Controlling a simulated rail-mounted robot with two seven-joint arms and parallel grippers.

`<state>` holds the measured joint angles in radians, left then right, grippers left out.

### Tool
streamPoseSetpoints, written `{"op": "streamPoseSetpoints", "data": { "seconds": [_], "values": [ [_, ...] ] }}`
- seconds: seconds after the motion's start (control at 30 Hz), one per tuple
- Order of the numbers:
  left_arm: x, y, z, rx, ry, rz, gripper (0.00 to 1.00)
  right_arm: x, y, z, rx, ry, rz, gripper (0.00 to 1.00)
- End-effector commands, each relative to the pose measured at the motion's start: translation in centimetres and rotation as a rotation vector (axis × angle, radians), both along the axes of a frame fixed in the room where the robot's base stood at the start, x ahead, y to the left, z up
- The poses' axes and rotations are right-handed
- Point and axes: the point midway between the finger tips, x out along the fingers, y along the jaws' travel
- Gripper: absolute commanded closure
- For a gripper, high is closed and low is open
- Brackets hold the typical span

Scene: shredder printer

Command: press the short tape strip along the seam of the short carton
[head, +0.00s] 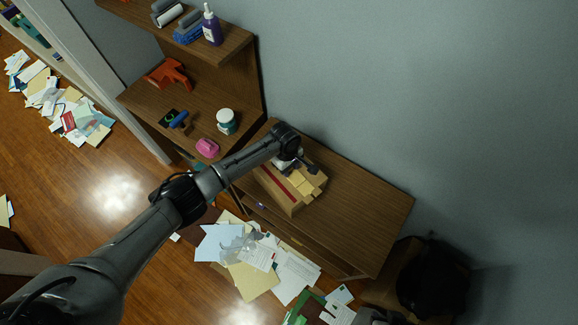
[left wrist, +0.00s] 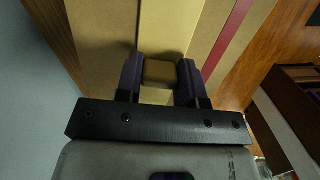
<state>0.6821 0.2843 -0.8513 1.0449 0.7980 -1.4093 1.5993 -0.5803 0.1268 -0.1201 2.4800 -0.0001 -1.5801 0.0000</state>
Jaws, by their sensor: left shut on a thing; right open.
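My left gripper (head: 300,163) is over a tan carton (head: 274,187) on the brown desk. In the left wrist view its two dark fingers (left wrist: 160,80) are shut on a small tan block (left wrist: 160,72), just above or against the carton's surface. I cannot tell whether this block is part of the short tape strip. A red stripe (head: 292,183) runs along the carton; it also shows in the left wrist view (left wrist: 232,40), right of the fingers. Lighter tan pieces (head: 309,187) lie on the carton. The gripper partly hides the carton's far end. My right gripper is not in view.
The desk (head: 365,205) is clear to the right of the carton. A cup (head: 227,121), a pink object (head: 207,147) and an orange object (head: 170,73) stand on shelving at the left. Loose papers (head: 250,260) cover the floor below; a dark bag (head: 435,278) is at right.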

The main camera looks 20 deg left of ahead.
Motion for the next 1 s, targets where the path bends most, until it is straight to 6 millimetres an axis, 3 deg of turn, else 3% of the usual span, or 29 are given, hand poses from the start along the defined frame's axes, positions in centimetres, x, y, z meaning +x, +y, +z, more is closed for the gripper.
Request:
{"op": "streamPoseSetpoints", "data": {
  "seconds": [0.33,0.37,0.6,0.67,1.0],
  "values": [
    [-0.06,0.01,-0.11,0.000,0.001,0.000,0.93,0.00,0.06,-0.03,0.002,0.000,-0.001,0.57],
    [-0.07,0.02,-0.12,0.000,0.001,0.000,0.64,0.01,0.08,-0.03,0.003,0.000,-0.002,0.57],
    [-0.05,0.01,-0.08,0.000,0.001,0.000,0.41,0.00,0.23,-0.02,0.008,0.000,-0.006,0.57],
    [-0.04,0.01,-0.07,0.000,0.001,0.000,0.35,0.00,0.27,0.00,0.009,0.000,-0.006,0.57],
    [0.04,0.05,0.61,0.000,-0.001,0.000,0.35,0.01,0.29,0.16,0.011,0.001,-0.007,0.57]
  ]
}}
